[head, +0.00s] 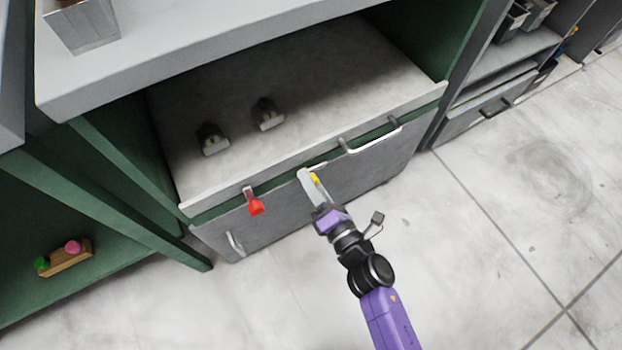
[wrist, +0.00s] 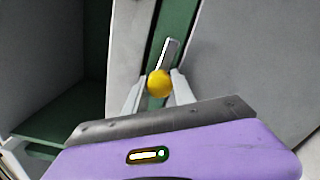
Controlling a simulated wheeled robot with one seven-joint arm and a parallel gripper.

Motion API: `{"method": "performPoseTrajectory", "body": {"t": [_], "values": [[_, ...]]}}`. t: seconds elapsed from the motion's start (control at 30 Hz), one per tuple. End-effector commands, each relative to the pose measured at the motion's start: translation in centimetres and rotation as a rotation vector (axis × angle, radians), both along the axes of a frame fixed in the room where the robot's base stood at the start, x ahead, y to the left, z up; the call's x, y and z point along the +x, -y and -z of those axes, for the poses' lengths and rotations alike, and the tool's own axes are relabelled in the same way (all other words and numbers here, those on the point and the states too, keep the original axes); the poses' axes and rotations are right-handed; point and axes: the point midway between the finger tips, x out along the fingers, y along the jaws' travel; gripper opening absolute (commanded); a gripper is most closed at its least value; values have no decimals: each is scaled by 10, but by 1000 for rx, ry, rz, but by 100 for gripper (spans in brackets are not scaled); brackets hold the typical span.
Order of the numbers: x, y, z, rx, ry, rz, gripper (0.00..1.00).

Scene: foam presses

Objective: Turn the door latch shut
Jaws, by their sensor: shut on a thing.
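A latch with a yellow ball knob (head: 315,179) sits at the top edge of the grey front panel (head: 370,172) below the open bay. In the wrist view the yellow knob (wrist: 159,83) ends a short metal lever (wrist: 169,54), which lies over a green strip between grey panels. My gripper (head: 309,184) is shut on this knob, with one pale finger on each side of it. A second lever with a red tip (head: 254,207) hangs down at the panel's top edge, left of my gripper and apart from it.
A bar handle (head: 375,138) is on the panel's right part, and another handle (head: 235,244) is at its lower left. Two small metal fittings (head: 212,140) (head: 267,114) stand on the grey shelf above. Open floor (head: 480,240) lies to the right.

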Motion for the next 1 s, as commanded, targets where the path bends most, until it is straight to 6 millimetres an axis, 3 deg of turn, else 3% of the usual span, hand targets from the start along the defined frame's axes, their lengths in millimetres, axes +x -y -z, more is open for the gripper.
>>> {"method": "performPoseTrajectory", "body": {"t": [1.0], "values": [[0, 1, -4, 766, -520, 4, 0]]}}
